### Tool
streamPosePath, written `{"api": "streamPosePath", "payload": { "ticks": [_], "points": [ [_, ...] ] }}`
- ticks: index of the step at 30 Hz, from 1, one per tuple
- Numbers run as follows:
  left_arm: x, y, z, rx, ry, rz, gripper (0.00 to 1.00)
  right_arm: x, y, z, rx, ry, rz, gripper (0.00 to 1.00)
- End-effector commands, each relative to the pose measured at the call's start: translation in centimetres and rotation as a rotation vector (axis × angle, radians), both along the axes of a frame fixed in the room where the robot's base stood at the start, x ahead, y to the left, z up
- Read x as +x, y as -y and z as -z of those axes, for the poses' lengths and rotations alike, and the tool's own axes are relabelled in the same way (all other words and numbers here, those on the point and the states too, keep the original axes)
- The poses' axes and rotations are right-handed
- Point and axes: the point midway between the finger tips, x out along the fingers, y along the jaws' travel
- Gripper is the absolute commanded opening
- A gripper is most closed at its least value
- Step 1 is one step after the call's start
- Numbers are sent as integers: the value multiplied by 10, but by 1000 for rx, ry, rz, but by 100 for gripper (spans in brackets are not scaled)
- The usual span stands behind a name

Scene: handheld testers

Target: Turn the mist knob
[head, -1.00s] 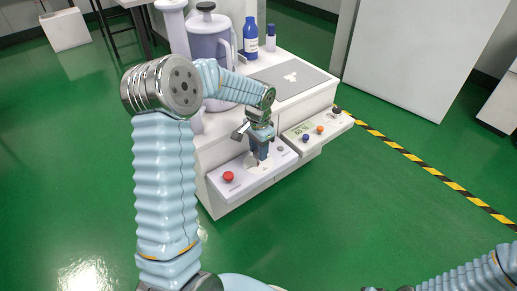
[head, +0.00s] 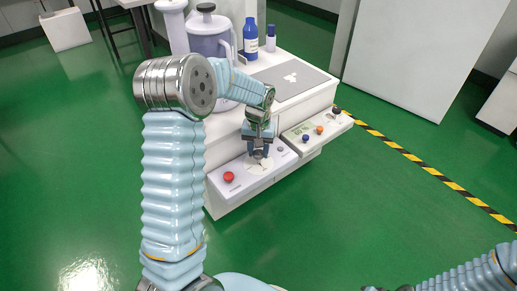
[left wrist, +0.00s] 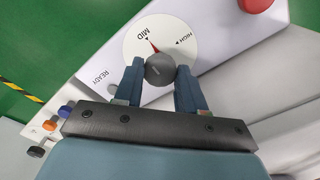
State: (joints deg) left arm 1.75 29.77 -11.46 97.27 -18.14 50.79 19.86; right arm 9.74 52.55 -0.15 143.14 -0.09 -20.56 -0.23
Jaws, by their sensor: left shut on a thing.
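A red pointer shows beside the knob, close to the MID mark. My left gripper (left wrist: 159,76) is shut on the knob, with one blue finger on each side of it. In the head view, my left gripper (head: 258,155) comes down over the dial (head: 264,167) on the front panel and hides most of the knob. My right gripper is out of view; only part of that arm shows at the bottom right.
A red button (head: 229,176) sits left of the dial; it also shows in the left wrist view (left wrist: 256,4). A second panel (head: 327,124) with small coloured knobs is at the right. A jug (head: 208,42) and a blue bottle (head: 250,38) stand behind.

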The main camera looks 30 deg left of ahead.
Motion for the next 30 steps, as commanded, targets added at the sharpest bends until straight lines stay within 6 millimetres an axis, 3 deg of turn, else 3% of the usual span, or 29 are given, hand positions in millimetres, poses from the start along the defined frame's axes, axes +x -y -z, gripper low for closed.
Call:
{"api": "streamPosePath", "payload": {
  "ticks": [18,19,21,24,30],
  "points": [
    [1,0,-1,1,4,-41,9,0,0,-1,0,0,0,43],
    [1,0,-1,1,4,-41,43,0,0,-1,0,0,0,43],
    [1,0,-1,1,3,-41,53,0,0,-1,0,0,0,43],
    [1,0,0,1,2,-41,65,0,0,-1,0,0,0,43],
    [0,0,0,0,1,-41,65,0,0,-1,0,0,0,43]
  ]
}}
